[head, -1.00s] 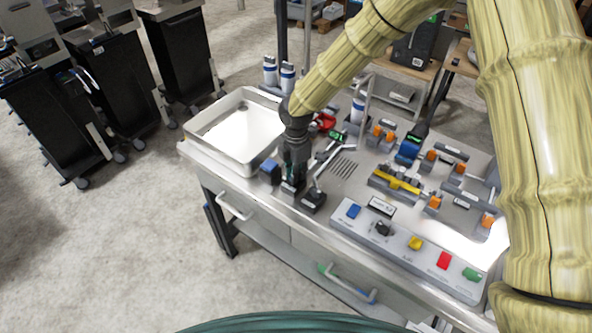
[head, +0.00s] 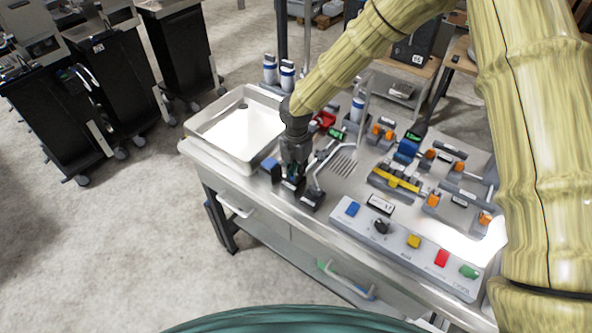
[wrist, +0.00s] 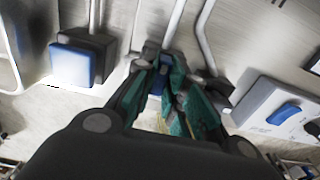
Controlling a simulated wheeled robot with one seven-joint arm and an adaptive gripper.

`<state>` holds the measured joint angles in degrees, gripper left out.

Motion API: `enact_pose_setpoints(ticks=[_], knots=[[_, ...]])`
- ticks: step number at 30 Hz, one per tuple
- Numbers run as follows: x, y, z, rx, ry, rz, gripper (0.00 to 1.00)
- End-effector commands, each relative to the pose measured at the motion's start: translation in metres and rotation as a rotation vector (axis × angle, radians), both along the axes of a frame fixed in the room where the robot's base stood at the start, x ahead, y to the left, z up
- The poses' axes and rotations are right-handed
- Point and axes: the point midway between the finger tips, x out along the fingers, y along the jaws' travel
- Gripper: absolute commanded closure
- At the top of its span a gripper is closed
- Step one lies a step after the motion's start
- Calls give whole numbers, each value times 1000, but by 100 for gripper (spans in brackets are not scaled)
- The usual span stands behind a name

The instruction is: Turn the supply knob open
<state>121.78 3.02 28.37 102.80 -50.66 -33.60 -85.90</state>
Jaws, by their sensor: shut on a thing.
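My gripper (head: 292,183) is down at the front of the bench, between the white tray and the button panel. In the wrist view its green-padded fingers (wrist: 170,82) are closed around a small blue part, which I take as the supply knob (wrist: 159,80). The knob sits on a grey mount at the foot of a pale pipe. The fingers cover most of it, so its turn angle is hard to tell. In the head view the gripper hides it.
A blue block (head: 270,168) on a dark mount stands close left of the gripper; a bent pipe (head: 321,163) on a dark base is close right. The button panel (head: 405,251) lies further right. The white tray (head: 205,137) is at the left end.

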Motion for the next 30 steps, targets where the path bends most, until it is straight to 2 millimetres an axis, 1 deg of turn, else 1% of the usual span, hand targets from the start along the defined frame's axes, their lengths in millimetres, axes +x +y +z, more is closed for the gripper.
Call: enact_pose_setpoints(ticks=[1,5,6,8,9,10,18,22,26,30], knots=[[3,0,3,1,-6,1,100],[3,0,3,1,-7,1,100],[3,0,3,1,-7,1,85],[3,0,3,1,-6,0,74],[3,0,3,1,-6,0,67],[2,0,2,1,-6,0,65],[1,0,1,0,-2,0,65],[1,0,7,0,-3,0,65],[1,0,22,0,-3,-1,65],[1,0,47,0,-4,-1,65]])
